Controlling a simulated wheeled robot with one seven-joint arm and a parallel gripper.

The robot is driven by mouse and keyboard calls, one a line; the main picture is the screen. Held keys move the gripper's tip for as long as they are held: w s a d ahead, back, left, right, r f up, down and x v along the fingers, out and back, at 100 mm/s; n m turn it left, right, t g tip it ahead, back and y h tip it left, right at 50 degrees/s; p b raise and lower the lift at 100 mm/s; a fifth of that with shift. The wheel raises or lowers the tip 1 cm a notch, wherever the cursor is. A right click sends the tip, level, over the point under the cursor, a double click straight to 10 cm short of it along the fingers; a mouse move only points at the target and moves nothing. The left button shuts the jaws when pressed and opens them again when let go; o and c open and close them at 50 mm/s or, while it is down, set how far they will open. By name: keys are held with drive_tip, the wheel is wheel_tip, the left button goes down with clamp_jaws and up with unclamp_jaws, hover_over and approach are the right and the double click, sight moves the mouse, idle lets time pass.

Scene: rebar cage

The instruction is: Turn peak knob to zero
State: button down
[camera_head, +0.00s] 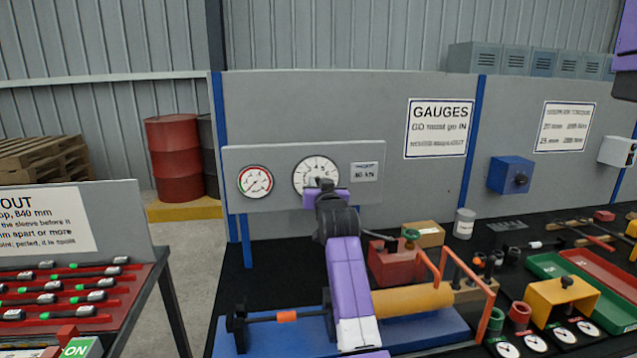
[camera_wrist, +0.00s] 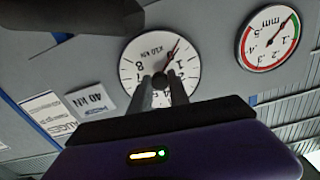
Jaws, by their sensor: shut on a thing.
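The large white dial gauge (camera_head: 309,165), marked x10 kN, is mounted on a grey panel (camera_head: 236,155). It also shows upside down in the wrist view (camera_wrist: 137,58), with a red needle near its upper right. My gripper (camera_head: 322,184) is in front of the dial's lower middle.
A smaller mm gauge (camera_head: 255,181) with a red-and-green ring is left of the large one. A label reading 40 kN (camera_head: 364,172) is on its right. Below stand a red pump block (camera_head: 392,265) and an orange cylinder (camera_head: 415,299). A red-tool rack is at left.

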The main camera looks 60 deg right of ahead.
drive_tip(key=shift+f+n, duration=0.2)
drive_tip(key=shift+n, duration=0.5)
drive_tip(key=c, duration=1.2)
unclamp_jaws()
drive_tip(key=shift+c, duration=0.2)
drive_tip(key=shift+r, duration=0.15)
drive_tip(key=b+v, duration=0.1)
drive_tip(key=v, duration=0.6)
drive_tip(key=shift+s+a, duration=0.25)
drive_tip(key=shift+a, duration=0.05)
